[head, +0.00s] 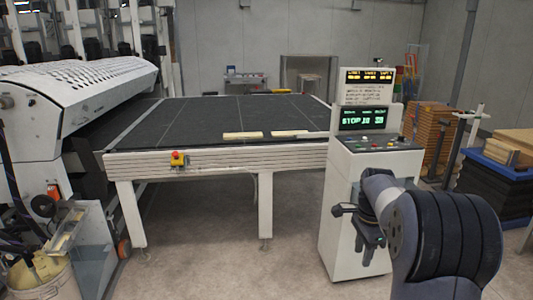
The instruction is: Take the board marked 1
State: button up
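Two pale, narrow boards lie flat near the front edge of the dark table (190,118). The left board (243,135) and the right board (290,134) are side by side with a small gap. I cannot read a number on either, so I cannot tell which is marked 1. My gripper (368,243) is at the lower right, in front of the white control cabinet and well apart from both boards. It is small and partly hidden by my arm, and its fingers are not clear. I see no board at it.
The control cabinet (343,215), with a lit panel reading STOP, stands at the table's right front corner. A yellow box with a red button (178,158) sits on the table's front rail. The white roller machine (80,88) is at left. Pale boards (497,150) lie on a dark stack at right. Floor in front is clear.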

aim_at(284, 134)
jog(key=i, duration=2.95)
jog(key=i+l+u, duration=0.1)
jog(key=i, duration=1.35)
